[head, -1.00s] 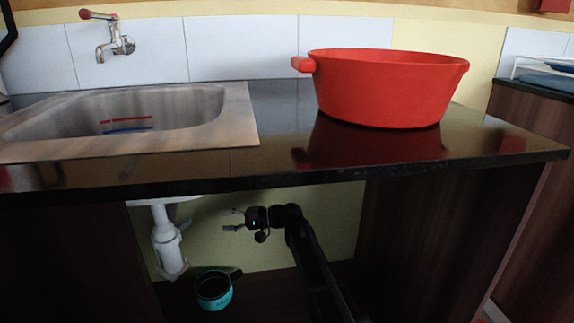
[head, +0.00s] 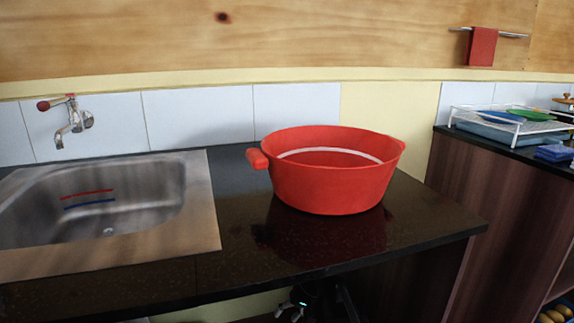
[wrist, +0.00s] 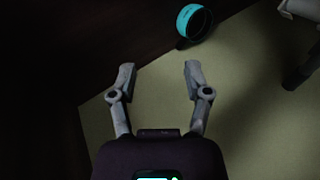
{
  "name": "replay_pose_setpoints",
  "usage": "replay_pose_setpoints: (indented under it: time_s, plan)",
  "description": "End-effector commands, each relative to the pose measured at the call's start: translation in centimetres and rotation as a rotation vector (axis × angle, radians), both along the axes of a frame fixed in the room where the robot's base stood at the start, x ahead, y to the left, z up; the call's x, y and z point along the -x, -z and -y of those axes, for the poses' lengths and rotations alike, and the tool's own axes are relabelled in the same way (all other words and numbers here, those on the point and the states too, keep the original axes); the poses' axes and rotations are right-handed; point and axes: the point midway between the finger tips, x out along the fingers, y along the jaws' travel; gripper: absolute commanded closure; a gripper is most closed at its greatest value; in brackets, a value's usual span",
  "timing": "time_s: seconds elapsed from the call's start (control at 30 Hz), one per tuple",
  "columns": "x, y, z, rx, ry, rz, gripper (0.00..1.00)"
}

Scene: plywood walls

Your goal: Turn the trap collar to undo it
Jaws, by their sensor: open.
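The white drain trap shows only in part in the wrist view, as a pale pipe (wrist: 301,9) at the upper right edge with a dim grey part below it. I cannot make out its collar clearly. In the head view the counter hides the trap. My gripper (wrist: 159,72) is open, with nothing between its fingers, to the left of the pipe and apart from it. In the head view my gripper (head: 292,309) shows only partly at the bottom edge, under the counter.
A teal cup (wrist: 181,20) lies beyond my fingers. The sink (head: 208,225) is set in the dark counter (head: 235,255), which overhangs the cabinet space. A red pot (head: 330,190) stands on the counter. A dish rack (head: 500,125) is at the right.

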Motion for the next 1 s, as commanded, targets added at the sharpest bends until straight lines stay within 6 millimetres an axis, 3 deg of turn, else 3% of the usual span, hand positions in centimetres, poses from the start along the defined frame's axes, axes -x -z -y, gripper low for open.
replay_pose_setpoints:
  time_s: [0.03, 0.2, 0.4, 0.6, 1.0]
  plan:
    - [1.2, -1.0, 2.1, 0.06, 0.016, 0.004, 0.37]
    - [3.7, -2.0, 8.8, 0.272, 0.061, 0.01, 0.37]
    - [6.2, -3.3, 14.6, 0.461, 0.101, 0.007, 0.37]
    - [7.1, -3.7, 16.8, 0.538, 0.116, 0.002, 0.37]
    - [7.1, -3.7, 16.9, 0.542, 0.117, 0.002, 0.37]
